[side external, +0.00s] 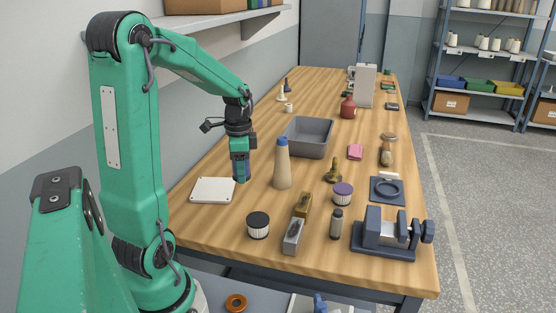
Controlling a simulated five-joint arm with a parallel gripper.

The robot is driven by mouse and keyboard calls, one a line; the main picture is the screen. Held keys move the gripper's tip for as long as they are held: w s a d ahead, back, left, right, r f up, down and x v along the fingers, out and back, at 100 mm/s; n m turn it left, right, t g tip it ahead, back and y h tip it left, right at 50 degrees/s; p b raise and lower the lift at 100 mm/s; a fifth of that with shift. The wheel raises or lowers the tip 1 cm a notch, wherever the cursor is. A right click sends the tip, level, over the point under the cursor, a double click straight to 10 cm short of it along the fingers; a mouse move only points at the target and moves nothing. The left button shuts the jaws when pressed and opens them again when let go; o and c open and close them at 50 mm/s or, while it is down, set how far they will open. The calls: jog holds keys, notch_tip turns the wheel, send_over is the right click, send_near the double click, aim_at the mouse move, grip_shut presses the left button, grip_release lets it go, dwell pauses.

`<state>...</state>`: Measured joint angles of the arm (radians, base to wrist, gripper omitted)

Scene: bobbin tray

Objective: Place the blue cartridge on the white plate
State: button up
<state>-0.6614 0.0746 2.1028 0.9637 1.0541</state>
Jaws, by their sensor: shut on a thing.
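The white plate (212,190) is a flat square near the left edge of the wooden table. My gripper (240,168) points straight down just to the right of the plate and a little behind it in the picture. It is shut on the blue cartridge (241,172), a small dark blue upright thing mostly hidden by the fingers. The lower end of the cartridge is close to the table; I cannot tell whether it touches.
A tan bottle with a blue cap (282,168) stands close to the right of my gripper. A grey bin (308,148) is behind it. A black-lidded jar (258,226), metal blocks (293,236) and a vise (388,238) stand in front. The table around the plate is clear.

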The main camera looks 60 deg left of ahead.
send_over(218, 195)
notch_tip(218, 195, down, 7)
jog(key=shift+a+r, duration=0.1)
jog(key=shift+r, duration=0.05)
jog(key=shift+f, duration=2)
jog(key=shift+f, duration=0.1)
jog(key=o, duration=1.1)
jog(key=shift+r, duration=2.85)
